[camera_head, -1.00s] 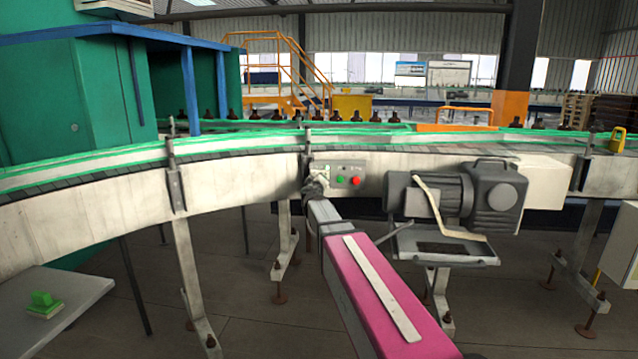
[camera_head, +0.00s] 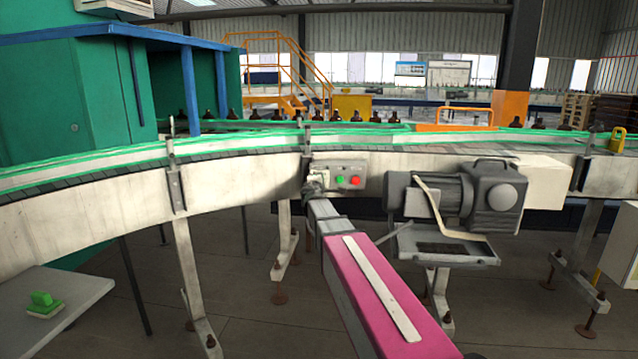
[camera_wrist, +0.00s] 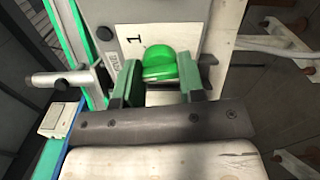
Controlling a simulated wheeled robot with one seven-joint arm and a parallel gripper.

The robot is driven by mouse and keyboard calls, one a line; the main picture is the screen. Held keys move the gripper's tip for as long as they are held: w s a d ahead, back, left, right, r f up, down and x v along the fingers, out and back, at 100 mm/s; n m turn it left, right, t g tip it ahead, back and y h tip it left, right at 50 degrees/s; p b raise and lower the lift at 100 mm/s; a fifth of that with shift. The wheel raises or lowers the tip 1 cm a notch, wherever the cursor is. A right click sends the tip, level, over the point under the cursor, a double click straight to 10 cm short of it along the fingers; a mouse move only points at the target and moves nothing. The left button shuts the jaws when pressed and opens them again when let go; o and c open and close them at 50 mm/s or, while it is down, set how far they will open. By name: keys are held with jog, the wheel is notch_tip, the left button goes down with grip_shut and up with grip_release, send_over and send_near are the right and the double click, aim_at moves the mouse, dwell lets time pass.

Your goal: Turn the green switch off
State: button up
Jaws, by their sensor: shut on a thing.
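The green switch (camera_wrist: 160,63) is a rounded green knob on a pale panel marked "1" in the wrist view. My gripper (camera_wrist: 158,88) has one finger on each side of it and is shut on it. The fingers cover part of its sides. In the head view, my gripper (camera_head: 314,182) is at the left part of the small control box (camera_head: 347,167) on the conveyor's side. The switch itself is hidden or too small to make out there. A green button (camera_head: 340,181) and a red button (camera_head: 356,181) show to the right of my gripper.
A grey motor (camera_head: 465,195) juts out right of the control box, with a tray (camera_head: 440,247) under it. The conveyor (camera_head: 235,185) runs across the view, with amber bottles behind. A side table (camera_head: 85,290) with a small green object (camera_head: 44,304) stands at left.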

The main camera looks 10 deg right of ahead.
jog(key=shift+n, duration=3.6)
jog(key=o, duration=0.9)
jog(key=shift+s, duration=0.15)
jog(key=v, duration=1)
jog(key=shift+s+a, duration=0.15)
jog(key=shift+s, duration=0.15)
